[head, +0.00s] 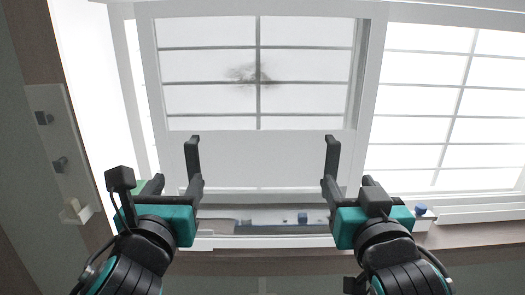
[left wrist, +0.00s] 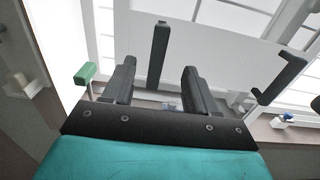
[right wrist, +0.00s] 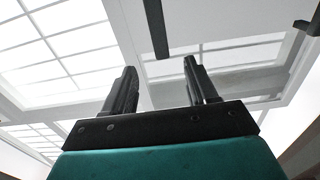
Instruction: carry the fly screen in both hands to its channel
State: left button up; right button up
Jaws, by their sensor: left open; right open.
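A plain pale panel (head: 262,158), which I take to be the fly screen, spans the space between two black upright bars that look like its handles, below the gridded panes. The left bar (head: 192,152) stands by my left gripper (head: 176,181); in the left wrist view the bar (left wrist: 158,55) appears between the open fingers, with a gap on each side. The right bar (head: 332,155) stands by my right gripper (head: 348,182); in the right wrist view the bar (right wrist: 157,28) appears between its open fingers. Contact is not visible. The channel cannot be made out clearly.
A gridded window (head: 450,100) fills the right, and a framed gridded pane (head: 205,65) with a dark smudge stands above the panel. A sill (head: 280,241) runs below. A blue-topped item (head: 421,209) is at right. A wall plate with knobs (head: 50,130) is at left.

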aim_at(191, 158)
pick_arm(q)
jog(key=w, duration=1.3)
jog(key=shift+a, duration=0.1)
pick_arm(e)
jog(key=w, duration=1.2)
jog(key=shift+w+a, duration=0.1)
jog(key=shift+w, duration=0.3)
pick_arm(q)
jog(key=shift+s, duration=0.1)
grip_shut()
pick_arm(e)
grip_shut()
